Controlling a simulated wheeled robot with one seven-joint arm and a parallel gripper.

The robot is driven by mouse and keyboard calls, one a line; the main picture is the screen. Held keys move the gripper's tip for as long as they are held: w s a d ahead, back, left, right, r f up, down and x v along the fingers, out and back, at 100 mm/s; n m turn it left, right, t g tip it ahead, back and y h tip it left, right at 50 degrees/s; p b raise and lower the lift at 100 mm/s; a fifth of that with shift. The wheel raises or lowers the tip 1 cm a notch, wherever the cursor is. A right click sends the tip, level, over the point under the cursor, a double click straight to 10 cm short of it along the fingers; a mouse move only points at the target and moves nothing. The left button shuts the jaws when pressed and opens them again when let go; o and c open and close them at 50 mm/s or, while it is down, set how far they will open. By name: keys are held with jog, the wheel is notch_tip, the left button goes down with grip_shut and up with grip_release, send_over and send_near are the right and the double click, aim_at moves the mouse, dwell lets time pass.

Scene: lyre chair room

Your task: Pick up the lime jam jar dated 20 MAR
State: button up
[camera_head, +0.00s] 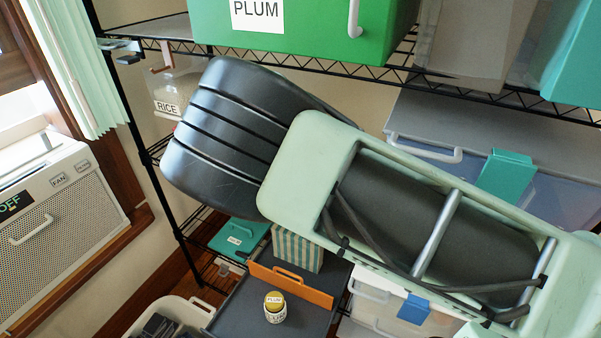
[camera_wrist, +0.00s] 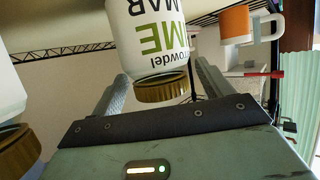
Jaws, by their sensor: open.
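A white jar (camera_wrist: 150,38) with a gold lid (camera_wrist: 162,88) appears upside down in the wrist view. Its green lettering reads "IME" and dark lettering reads "MAR"; the day number is cut off by the top edge. My gripper (camera_wrist: 160,72) is open, with one finger seen on each side of this jar. I cannot tell whether either finger touches it. A second white jar (camera_wrist: 8,90) with a gold lid is partly cut off at the left edge, its label unseen. My gripper is not visible in the head view, where my arm covers the middle.
An orange and white mug (camera_wrist: 237,24) is at the wrist view's upper right. In the head view, a yellow-lidded plum jar (camera_head: 275,315) stands on a dark surface (camera_head: 237,308) beside an orange panel (camera_head: 290,286). A green PLUM bin (camera_head: 310,32) sits on the wire shelf above my arm.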

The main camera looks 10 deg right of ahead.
jog(key=shift+w+f, duration=0.1)
jog(key=shift+w, duration=0.1)
jog(key=c, duration=1.4)
jog(key=shift+o, duration=0.2)
jog(key=shift+a+r, duration=0.1)
jog(key=shift+r, duration=0.15)
